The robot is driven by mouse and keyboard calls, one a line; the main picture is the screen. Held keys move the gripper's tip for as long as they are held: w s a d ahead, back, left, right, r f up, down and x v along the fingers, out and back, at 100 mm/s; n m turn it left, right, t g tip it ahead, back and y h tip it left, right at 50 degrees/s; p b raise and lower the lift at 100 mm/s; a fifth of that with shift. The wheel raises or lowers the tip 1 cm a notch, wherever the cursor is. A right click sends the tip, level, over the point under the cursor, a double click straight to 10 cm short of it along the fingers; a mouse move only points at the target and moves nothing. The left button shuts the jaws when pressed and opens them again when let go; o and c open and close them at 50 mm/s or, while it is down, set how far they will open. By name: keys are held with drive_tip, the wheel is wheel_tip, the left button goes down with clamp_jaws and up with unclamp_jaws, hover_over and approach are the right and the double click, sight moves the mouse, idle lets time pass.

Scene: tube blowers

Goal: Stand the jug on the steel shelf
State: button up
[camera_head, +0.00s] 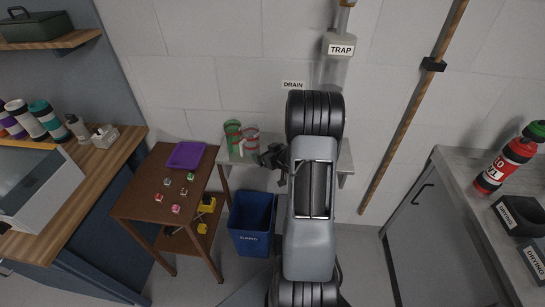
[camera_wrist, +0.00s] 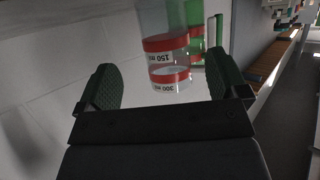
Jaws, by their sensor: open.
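A clear vessel with red bands and volume marks, which looks like the jug (camera_head: 249,137), stands on the pale wall shelf (camera_head: 346,165), seemingly the steel shelf, under the DRAIN label. In the wrist view the jug (camera_wrist: 166,62) shows between my fingers, beyond the palm. A green vessel (camera_head: 232,134) stands just left of it and shows behind it in the wrist view (camera_wrist: 195,38). My gripper (camera_head: 271,155) is open at the shelf, just right of the jug. I cannot tell whether the fingers touch it. My arm hides the shelf's middle.
A blue bin (camera_head: 252,222) stands below the shelf. A brown table (camera_head: 135,205) at left holds a purple tray (camera_head: 186,155) and several small blocks. A clear TRAP vessel (camera_head: 336,72) hangs above the shelf. A grey bench (camera_head: 470,180) with a red bottle (camera_head: 505,165) is at right.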

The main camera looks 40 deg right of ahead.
drive_tip(key=s+a+r+m+g+h, duration=0.1)
drive_tip(key=s+a+r+g+h, duration=0.15)
drive_tip(key=a+r, duration=0.35)
drive_tip(key=s+a+r+g+h, duration=0.1)
drive_tip(key=s+a+r+g, duration=0.15)
drive_tip(key=r, duration=0.55)
drive_tip(key=s+a+r+g+y, duration=0.3)
drive_tip(key=s+a+g, duration=0.1)
drive_tip(key=s+a, duration=1.1)
drive_tip(key=shift+a+r+n, duration=0.15)
drive_tip(key=shift+r+n, duration=0.05)
drive_tip(key=shift+n, duration=0.2)
drive_tip(key=shift+s, duration=0.1)
